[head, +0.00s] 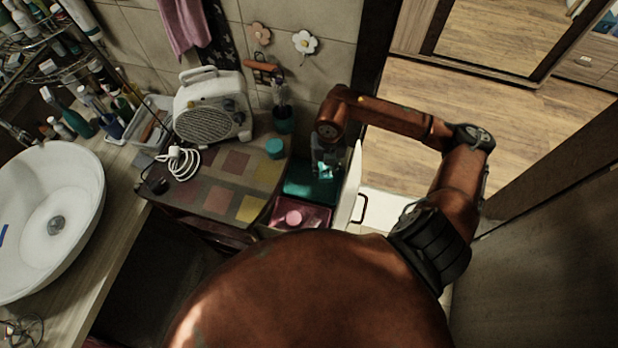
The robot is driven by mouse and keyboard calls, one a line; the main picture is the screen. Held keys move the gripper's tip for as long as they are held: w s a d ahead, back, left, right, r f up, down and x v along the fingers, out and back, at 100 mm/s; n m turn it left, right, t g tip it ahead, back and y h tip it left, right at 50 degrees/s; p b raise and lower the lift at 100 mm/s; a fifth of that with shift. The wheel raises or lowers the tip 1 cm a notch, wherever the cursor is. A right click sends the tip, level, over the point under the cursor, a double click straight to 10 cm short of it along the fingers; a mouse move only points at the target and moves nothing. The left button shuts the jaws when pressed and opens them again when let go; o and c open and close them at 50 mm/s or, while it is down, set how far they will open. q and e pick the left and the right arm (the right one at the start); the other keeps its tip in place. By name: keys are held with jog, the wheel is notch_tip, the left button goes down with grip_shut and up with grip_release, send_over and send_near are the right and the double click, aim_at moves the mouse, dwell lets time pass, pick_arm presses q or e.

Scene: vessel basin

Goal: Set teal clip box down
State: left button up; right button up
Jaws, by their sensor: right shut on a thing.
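My right gripper (326,164) reaches down over the open drawer and is shut on the teal clip box (325,171). Only a small bright teal part of the box shows between the fingers; the rest is hidden by the gripper. Below it is a dark teal bin (301,190) in the drawer. I cannot tell whether the box touches the bin. My left gripper is not in view.
A pink bin (316,216) with a round pink thing (293,218) sits beside the teal bin. The white drawer front (349,187) stands right of the gripper. A teal jar (275,148) and a white heater (211,106) stand on the cabinet top (236,180).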

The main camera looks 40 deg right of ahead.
aim_at(325, 185)
jog(key=m, duration=0.1)
jog(key=d+f+m, duration=0.1)
jog(key=m, duration=0.1)
jog(key=shift+w+d+f, duration=0.1)
jog(key=shift+w+d, duration=0.05)
jog(key=shift+w, duration=0.05)
jog(key=shift+f+m, duration=0.3)
notch_tip(325, 185, down, 9)
jog(key=shift+f+b, duration=0.15)
jog(key=shift+b, duration=0.3)
jog(key=shift+f, duration=0.1)
jog(key=o, duration=1.1)
jog(key=shift+o, duration=0.2)
notch_tip(325, 185, up, 12)
jog(key=shift+r+p, duration=0.15)
jog(key=shift+p, duration=0.2)
